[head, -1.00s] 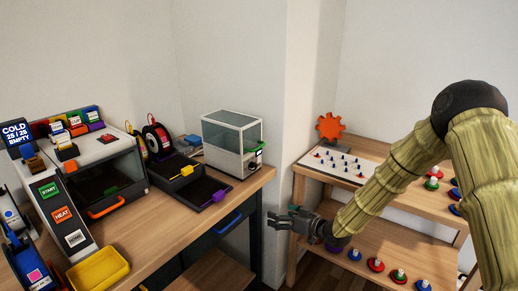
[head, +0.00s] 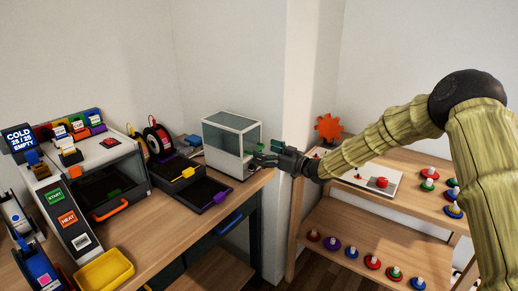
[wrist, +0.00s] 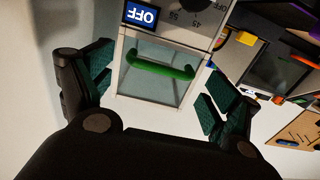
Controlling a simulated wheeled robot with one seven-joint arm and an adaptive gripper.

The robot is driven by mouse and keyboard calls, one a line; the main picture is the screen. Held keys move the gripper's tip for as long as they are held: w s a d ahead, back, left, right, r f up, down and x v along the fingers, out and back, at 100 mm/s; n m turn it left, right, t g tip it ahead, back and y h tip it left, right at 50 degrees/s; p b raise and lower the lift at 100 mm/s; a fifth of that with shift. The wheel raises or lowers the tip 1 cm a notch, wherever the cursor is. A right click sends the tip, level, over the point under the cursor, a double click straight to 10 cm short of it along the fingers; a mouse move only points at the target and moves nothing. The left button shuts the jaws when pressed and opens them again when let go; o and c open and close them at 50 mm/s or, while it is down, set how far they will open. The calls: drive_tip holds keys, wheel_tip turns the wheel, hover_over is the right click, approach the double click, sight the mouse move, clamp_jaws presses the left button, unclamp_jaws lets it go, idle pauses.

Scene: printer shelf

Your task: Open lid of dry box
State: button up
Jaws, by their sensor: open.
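The dry box (head: 222,135) is a pale box with glass panes, standing at the right end of the wooden bench. Its lid looks shut. In the wrist view, the dry box (wrist: 150,88) shows a glass front, a green bar handle (wrist: 160,68) and a blue OFF display (wrist: 141,14), seen upside down. My gripper (head: 263,154) is at the right side of the box, close to its front. In the wrist view my gripper (wrist: 158,92) has its two dark green fingers spread wide on either side of the handle, empty. I cannot tell the remaining distance to the handle.
Left of the box are black trays (head: 202,192), a spool (head: 156,138) and a printer-like machine (head: 105,165) with an orange handle. A white wall corner (head: 300,70) stands behind my gripper. A wooden shelf (head: 340,215) with several coloured pieces is at right.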

sight(259, 149)
drive_tip(key=shift+x, duration=1.7)
drive_tip(key=shift+c, duration=0.3)
